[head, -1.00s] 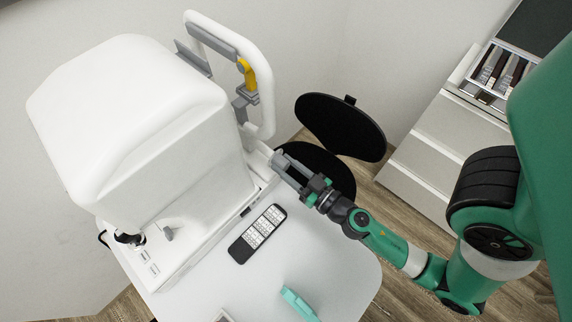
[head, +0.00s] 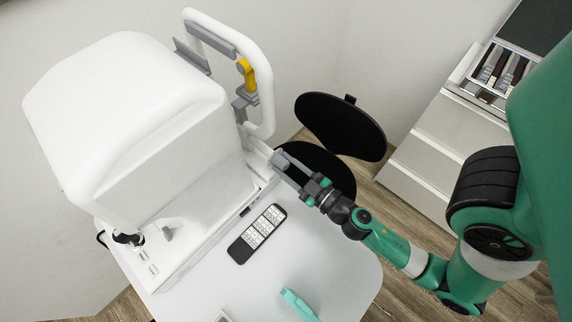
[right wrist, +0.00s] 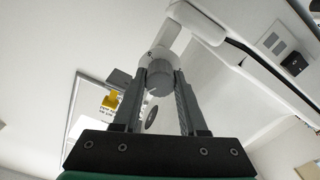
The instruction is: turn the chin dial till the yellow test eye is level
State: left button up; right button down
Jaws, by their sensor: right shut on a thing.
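The yellow test eye (head: 246,74) sits on the white head-rest frame (head: 264,80) beside the instrument, above a grey chin rest (head: 241,104). I cannot tell whether it is level. A yellow piece also shows at left in the right wrist view (right wrist: 111,100). My right gripper (head: 281,164) is at the foot of the frame. In the right wrist view its two fingers are shut on the grey ribbed chin dial (right wrist: 159,79), one on each side. The fingers hide the dial in the head view. My left gripper is not in view.
The white instrument (head: 140,120) fills the left. A black remote-like thing (head: 257,234) and a teal thing (head: 299,304) lie on the white table (head: 335,265). A black round stool (head: 341,127) stands behind my right gripper. A drawer cabinet (head: 440,150) stands at right.

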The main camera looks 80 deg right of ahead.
jog(key=n, duration=0.6)
dwell(0.5)
jog(key=shift+c, duration=2.2)
grip_release()
